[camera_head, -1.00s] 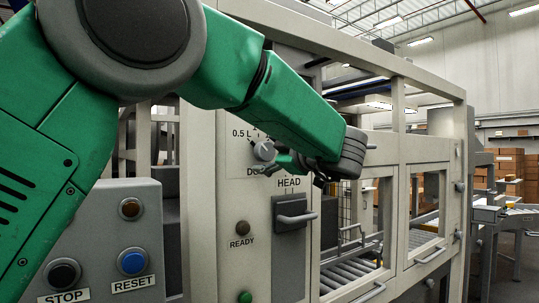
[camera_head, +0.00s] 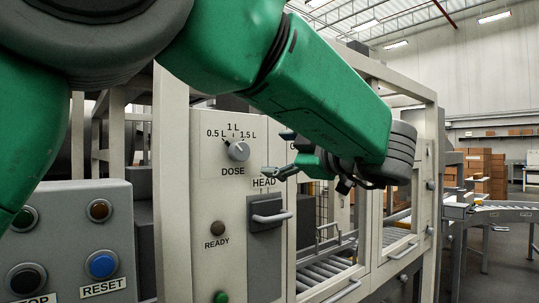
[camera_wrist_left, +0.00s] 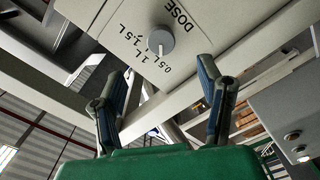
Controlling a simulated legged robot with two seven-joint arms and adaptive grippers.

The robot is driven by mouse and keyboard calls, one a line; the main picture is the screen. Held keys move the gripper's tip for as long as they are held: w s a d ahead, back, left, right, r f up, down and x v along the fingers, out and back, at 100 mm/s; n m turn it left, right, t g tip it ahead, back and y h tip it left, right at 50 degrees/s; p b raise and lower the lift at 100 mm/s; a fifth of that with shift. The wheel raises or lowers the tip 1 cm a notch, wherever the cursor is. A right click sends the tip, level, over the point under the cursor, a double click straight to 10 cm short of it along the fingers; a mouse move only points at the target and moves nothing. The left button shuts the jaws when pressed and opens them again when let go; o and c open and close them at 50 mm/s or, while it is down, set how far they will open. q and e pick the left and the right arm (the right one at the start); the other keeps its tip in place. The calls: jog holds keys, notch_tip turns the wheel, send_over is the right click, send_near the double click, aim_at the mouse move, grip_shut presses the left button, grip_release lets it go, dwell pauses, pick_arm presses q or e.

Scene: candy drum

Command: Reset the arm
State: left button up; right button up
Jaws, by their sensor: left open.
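My left arm is green and comes in from the left across the head view. Its gripper (camera_head: 284,172) is in front of the machine panel, right of the dose knob and close to the HEAD label. In the left wrist view the two fingers of this gripper (camera_wrist_left: 160,105) stand wide apart with nothing between them. The dose knob (camera_head: 238,151) is grey and round, on a pale panel marked 0.5 L, 1 L and 1.5 L. It also shows beyond the fingers in the left wrist view (camera_wrist_left: 160,43), apart from them. My right gripper is in neither view.
The HEAD handle (camera_head: 272,217) sticks out below the gripper. A grey box with a blue RESET button (camera_head: 101,265) stands at lower left. A READY lamp (camera_head: 217,228) sits on the panel. A roller conveyor (camera_head: 325,270) runs behind the machine frame. Boxes (camera_head: 478,165) are stacked far right.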

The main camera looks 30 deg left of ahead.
pick_arm(q)
jog(key=shift+s, duration=0.1)
dwell(0.3)
jog(key=w+a+f+m+t+h+b, duration=0.1)
jog(key=w+f+m+t+h, duration=0.2)
jog(key=f, duration=0.6)
jog(key=w+a+f+m+t, duration=0.1)
jog(key=w+f+m, duration=0.1)
jog(key=f+m, duration=0.5)
jog(key=w+a+f+m+t+h+b, duration=0.1)
jog(key=w+f+m+t+h, duration=0.15)
jog(key=f, duration=0.85)
jog(key=s+f+m+g+h, duration=0.1)
jog(key=s+f+m+h, duration=0.15)
jog(key=f, duration=0.65)
jog(key=s+f+m+h, duration=0.2)
jog(key=f+m, duration=0.1)
jog(key=f, duration=0.6)
jog(key=s+f+m+g+h+b, duration=0.1)
jog(key=s+f+m+g+h, duration=0.4)
jog(key=s+f, duration=1.3)
jog(key=s+f+m+g, duration=0.1)
jog(key=s+f+g, duration=0.2)
jog(key=s, duration=0.7)
jog(key=s+f+m+g+h+b, duration=0.1)
jog(key=s+f+g, duration=0.3)
jog(key=s, duration=0.5)
jog(key=shift+s+f+h, duration=0.3)
jog(key=shift+s+f, duration=0.05)
jog(key=shift+f, duration=0.2)
